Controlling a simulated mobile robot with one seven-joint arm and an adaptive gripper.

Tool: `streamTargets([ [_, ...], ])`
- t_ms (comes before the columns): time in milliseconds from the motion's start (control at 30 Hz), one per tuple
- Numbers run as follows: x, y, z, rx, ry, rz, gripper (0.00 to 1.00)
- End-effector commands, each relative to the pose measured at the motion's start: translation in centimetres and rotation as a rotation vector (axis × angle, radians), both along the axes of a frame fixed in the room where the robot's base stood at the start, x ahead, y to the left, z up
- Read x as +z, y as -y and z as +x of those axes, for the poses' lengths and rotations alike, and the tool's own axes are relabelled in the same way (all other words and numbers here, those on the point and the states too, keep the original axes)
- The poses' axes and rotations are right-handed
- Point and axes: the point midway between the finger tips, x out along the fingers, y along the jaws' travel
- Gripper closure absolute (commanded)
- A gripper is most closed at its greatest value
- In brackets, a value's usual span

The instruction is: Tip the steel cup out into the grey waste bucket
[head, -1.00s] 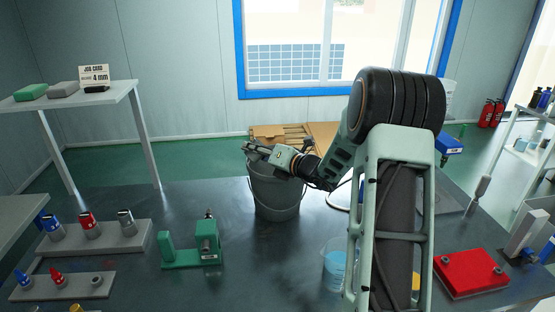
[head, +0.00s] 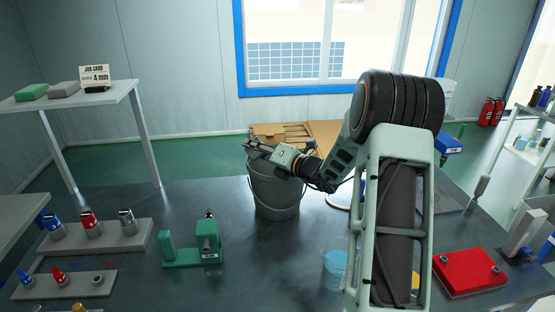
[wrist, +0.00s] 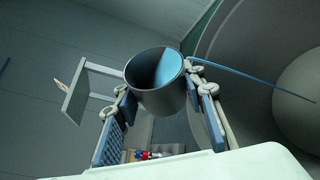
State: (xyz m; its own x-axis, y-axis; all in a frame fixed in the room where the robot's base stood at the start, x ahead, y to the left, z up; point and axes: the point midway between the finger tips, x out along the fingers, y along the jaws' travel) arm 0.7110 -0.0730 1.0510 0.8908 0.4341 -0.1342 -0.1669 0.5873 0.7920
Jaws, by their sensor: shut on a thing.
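My gripper (head: 257,148) is over the mouth of the grey waste bucket (head: 275,190), which stands at the back middle of the bench. In the wrist view my gripper (wrist: 158,84) is shut on the steel cup (wrist: 163,100), one finger on each side of it. The cup is tilted, with light blue liquid inside its mouth. A thin blue stream (wrist: 250,78) runs from the rim toward the bucket's curved inside (wrist: 235,45). The cup is hard to make out in the head view.
A clear beaker of blue liquid (head: 335,262) stands beside my arm. A green fixture (head: 207,240) stands front left of the bucket. Grey racks (head: 95,238) are at left, a red block (head: 470,272) at right.

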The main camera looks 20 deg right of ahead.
Motion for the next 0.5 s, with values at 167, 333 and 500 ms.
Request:
streamTargets([
  [167,0.14,0.04,0.02,0.0,-0.001,0.019,0.89],
  [333,0.19,0.07,0.02,0.0,-0.002,0.034,0.89],
  [500,0.26,0.09,0.01,0.0,-0.003,0.05,0.89],
])
